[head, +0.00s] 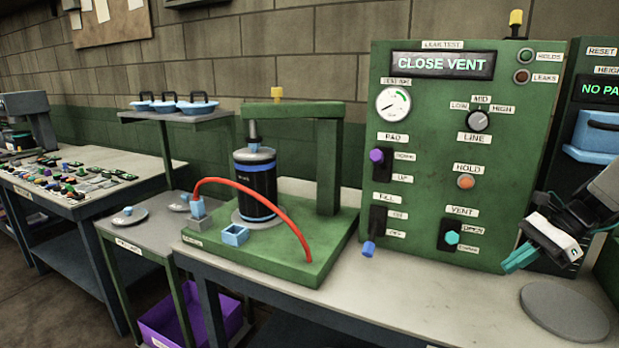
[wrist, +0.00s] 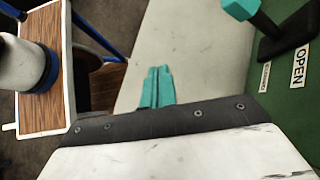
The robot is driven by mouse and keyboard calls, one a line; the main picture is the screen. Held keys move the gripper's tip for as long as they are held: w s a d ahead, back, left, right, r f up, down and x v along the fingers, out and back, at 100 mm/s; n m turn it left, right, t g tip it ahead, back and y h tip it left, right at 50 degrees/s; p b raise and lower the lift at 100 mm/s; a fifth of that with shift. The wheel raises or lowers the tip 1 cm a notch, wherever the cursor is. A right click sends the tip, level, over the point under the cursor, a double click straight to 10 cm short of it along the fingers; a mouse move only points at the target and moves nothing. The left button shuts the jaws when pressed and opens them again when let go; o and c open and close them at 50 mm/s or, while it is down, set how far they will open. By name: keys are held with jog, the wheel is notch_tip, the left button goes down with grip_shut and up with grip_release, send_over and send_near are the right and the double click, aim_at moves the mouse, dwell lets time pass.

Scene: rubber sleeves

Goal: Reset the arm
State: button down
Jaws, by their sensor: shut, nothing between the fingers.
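My gripper (head: 516,260) is at the right in the head view, in front of the lower right part of the green leak test panel (head: 400,262). Its teal fingers are together with nothing between them. They also show shut in the wrist view (wrist: 156,88), above the pale bench top. The teal vent knob (head: 452,238) is left of my gripper, with a gap between them. The knob also shows at the top right of the wrist view (wrist: 240,8), beside an OPEN label. The panel's display (head: 443,64) reads CLOSE VENT.
A green test stand (head: 328,170) holds a black canister (head: 255,182) with a red hose (head: 262,196). A round grey disc (head: 564,311) lies on the bench below my gripper. A second panel (head: 597,65) stands at the right edge. The bench front is clear.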

jog(key=s+a+r+n+h, duration=0.3)
jog(key=s+a+n, duration=0.5)
jog(key=s, duration=0.4)
jog(key=s+a+r+n+t+h, duration=0.1)
jog(key=s+a+r+n+h, duration=0.2)
jog(key=s+a+n+h, duration=0.3)
jog(key=s+a+n, duration=0.3)
jog(key=s+n, duration=0.1)
jog(key=s, duration=0.3)
jog(key=shift+a+r, duration=0.3)
jog(key=shift+r, duration=0.05)
